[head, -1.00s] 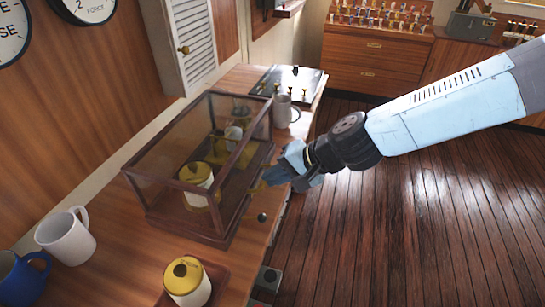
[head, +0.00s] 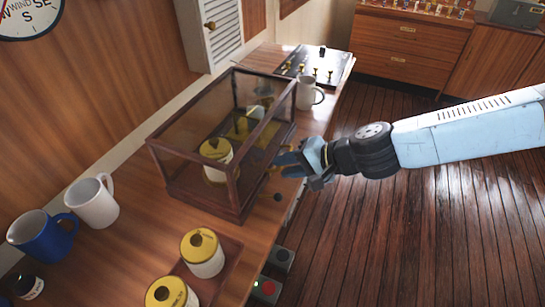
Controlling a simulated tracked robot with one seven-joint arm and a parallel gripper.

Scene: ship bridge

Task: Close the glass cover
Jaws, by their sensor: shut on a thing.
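The glass cover (head: 232,192) is a dark wood-framed glass case on the wooden counter, seen in the head view left of my gripper. Its frame appears down on its dark base. Through the glass show a yellow-lidded white canister (head: 216,160) and brass parts (head: 238,128). My gripper (head: 281,164) is at the case's long right side, low down, shut at a small brass-coloured part there. The exact contact is small and partly hidden by the fingers. A dark round knob (head: 277,197) sits near the case's front right corner.
Two yellow-lidded canisters (head: 202,253) stand on a tray in front. A white mug (head: 92,201) and blue mug (head: 42,236) are at left; another white mug (head: 307,93) stands behind the case. A louvred cabinet (head: 212,32) hangs behind. The floor at right is clear.

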